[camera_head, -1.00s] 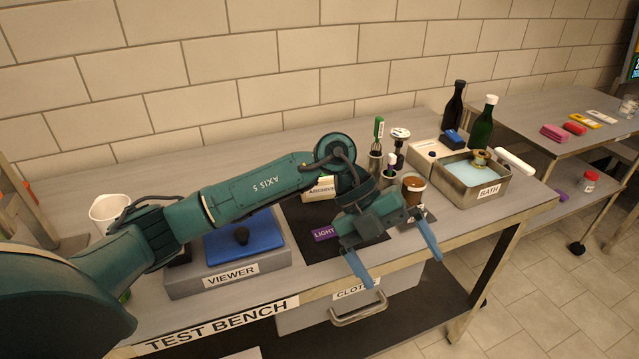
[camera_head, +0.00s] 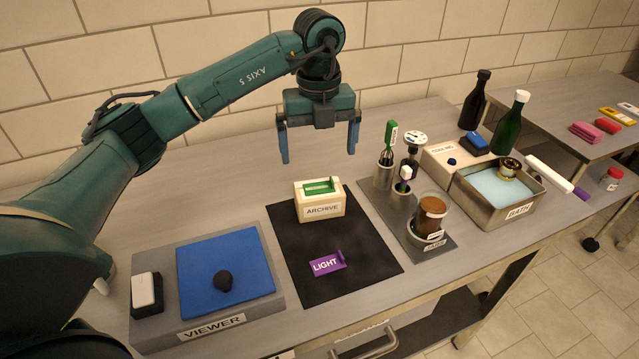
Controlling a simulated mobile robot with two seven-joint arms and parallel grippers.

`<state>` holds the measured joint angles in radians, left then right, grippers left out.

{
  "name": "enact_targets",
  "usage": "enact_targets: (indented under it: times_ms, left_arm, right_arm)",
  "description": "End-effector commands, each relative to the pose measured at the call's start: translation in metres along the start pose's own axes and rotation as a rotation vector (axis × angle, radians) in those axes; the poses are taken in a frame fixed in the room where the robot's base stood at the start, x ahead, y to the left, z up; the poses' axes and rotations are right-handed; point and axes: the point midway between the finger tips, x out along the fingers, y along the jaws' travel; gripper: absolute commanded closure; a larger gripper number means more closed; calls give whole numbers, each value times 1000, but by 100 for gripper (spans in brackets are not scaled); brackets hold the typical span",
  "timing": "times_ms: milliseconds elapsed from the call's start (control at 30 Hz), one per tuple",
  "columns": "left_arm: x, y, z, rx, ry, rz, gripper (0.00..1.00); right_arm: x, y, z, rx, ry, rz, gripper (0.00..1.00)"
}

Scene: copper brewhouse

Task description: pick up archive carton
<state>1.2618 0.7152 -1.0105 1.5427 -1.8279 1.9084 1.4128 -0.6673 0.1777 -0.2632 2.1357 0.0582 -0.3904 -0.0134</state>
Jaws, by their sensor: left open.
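The archive carton (camera_head: 320,201) is a small cream box with an "ARCHIVE" label on its front and a green piece in its top. It stands upright on the back part of a black mat (camera_head: 318,240). My left gripper (camera_head: 319,153) points down with its two blue fingers spread wide and nothing between them. It is above the carton and appears apart from it. My right gripper is not in view.
A purple "LIGHT" packet (camera_head: 327,263) lies on the mat in front of the carton. The viewer (camera_head: 210,325) with its blue pad is at left. A jar (camera_head: 430,215), holders with tools, the bath tray (camera_head: 520,212) and bottles (camera_head: 510,125) stand at right.

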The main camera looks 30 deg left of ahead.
Motion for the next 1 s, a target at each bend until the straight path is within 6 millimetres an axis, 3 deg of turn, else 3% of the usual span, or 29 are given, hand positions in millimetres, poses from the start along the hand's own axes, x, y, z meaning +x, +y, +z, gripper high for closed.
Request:
enact_targets:
  times_ms: [400,667,1000]
  left_arm:
    - [66,0,-1,1,3,2,0]
    - [85,0,-1,2,3,1,0]
    - [129,0,-1,2,2,0,0]
  right_arm:
    - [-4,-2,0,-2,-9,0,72]
    - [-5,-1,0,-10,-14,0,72]
    - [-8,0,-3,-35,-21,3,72]
